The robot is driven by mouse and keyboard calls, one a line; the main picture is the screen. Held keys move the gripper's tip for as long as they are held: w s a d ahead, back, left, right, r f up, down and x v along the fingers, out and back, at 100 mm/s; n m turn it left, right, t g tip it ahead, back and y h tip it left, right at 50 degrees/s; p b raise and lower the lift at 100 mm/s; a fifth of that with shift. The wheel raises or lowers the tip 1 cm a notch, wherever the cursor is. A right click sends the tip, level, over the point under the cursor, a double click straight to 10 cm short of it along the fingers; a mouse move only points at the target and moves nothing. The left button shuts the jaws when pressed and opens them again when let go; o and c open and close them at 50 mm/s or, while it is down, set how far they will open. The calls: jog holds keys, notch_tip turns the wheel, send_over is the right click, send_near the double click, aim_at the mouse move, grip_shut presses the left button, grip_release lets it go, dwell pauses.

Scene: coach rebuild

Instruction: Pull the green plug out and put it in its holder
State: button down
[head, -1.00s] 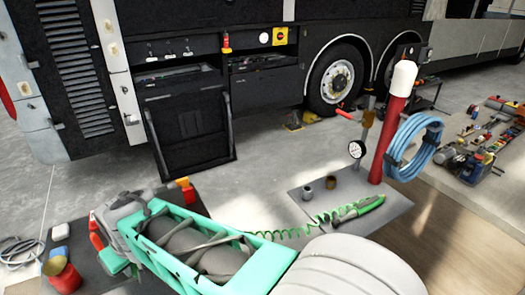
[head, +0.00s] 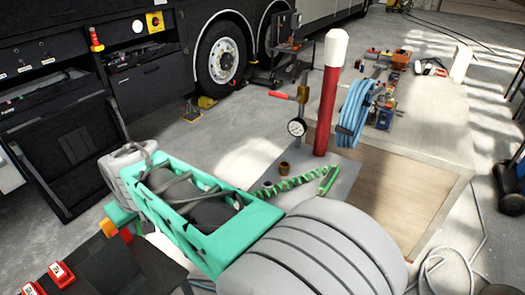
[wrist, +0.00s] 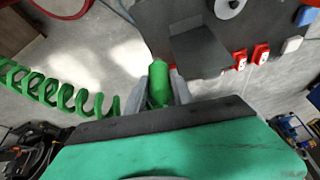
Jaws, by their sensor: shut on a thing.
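My gripper (wrist: 160,86) shows in the wrist view with a grey finger on each side of the green plug (wrist: 158,78). It is shut on the plug, whose rounded end points away from my wrist. A green coiled cord (wrist: 62,94) runs to the left from beside the gripper. In the head view my teal and grey arm hides the fingers and the held plug. I cannot make out the plug's holder for certain.
A red post with a white cap (head: 325,95) stands behind the arm, with a gauge (head: 297,127) and a blue hose coil (head: 354,108) beside it. A coach (head: 60,75) stands at the left.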

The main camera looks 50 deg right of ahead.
jog(key=d+r+m+b, duration=0.1)
jog(key=d+r+b, duration=0.3)
jog(key=d, duration=1.5)
jog(key=s+d+r+b, duration=0.1)
jog(key=s+d+r, duration=0.1)
jog(key=s+d, duration=0.5)
jog(key=s+d+r+b, duration=0.1)
jog(key=s+d+r, duration=0.1)
jog(key=s+d, duration=0.6)
jog(key=shift+h, duration=0.3)
jog(key=f+b, duration=0.5)
jog(key=shift+w+a+f, duration=0.2)
jog(key=shift+w, duration=0.1)
jog(key=shift+s, duration=0.15)
jog(key=shift+f+b, duration=1.25)
jog(key=shift+f, duration=0.3)
jog(key=c, duration=1)
grip_release()
jog(key=shift+c, duration=0.2)
